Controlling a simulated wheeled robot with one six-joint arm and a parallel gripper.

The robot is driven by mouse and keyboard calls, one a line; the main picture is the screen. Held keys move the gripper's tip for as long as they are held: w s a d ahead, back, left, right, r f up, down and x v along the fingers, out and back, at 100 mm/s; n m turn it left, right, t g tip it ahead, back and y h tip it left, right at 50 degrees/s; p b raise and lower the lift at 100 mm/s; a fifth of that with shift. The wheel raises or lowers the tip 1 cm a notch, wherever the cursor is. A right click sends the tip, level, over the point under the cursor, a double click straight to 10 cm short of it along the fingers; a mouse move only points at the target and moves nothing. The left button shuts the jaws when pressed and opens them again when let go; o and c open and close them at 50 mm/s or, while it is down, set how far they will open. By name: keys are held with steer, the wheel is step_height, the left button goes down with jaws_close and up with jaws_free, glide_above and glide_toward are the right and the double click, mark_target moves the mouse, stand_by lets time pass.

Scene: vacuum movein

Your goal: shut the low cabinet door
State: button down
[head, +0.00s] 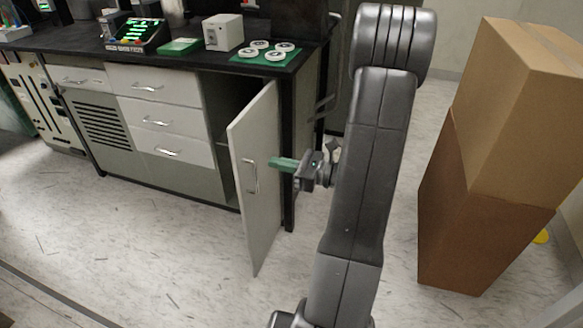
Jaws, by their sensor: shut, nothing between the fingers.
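The low cabinet door (262,190) is a light grey panel standing wide open at the right end of the black-topped bench. It has a metal handle (250,176) on the face turned to the left. The dark cabinet opening (228,100) shows to the left of the door. My gripper (273,163) is at the door's height, shut and empty, with green fingers. Its fingertips overlap the door's face in the picture, near the handle and to its right. I cannot tell whether they touch the door. My arm hides the area to the right.
Two stacked cardboard boxes (487,205) stand on the right. The bench top (185,56) carries a white box, a green mat with white discs and a lit device. White drawers (160,118) lie left of the opening. The floor (185,245) in front is clear.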

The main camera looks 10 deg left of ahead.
mark_target(239, 155)
steer(key=a, duration=0.2)
steer(key=a+b, duration=0.1)
steer(key=a, duration=0.5)
steer(key=shift+w+a+b, duration=0.2)
steer(key=shift+w+b, duration=0.1)
steer(key=shift+b, duration=0.1)
steer(key=shift+a, duration=0.1)
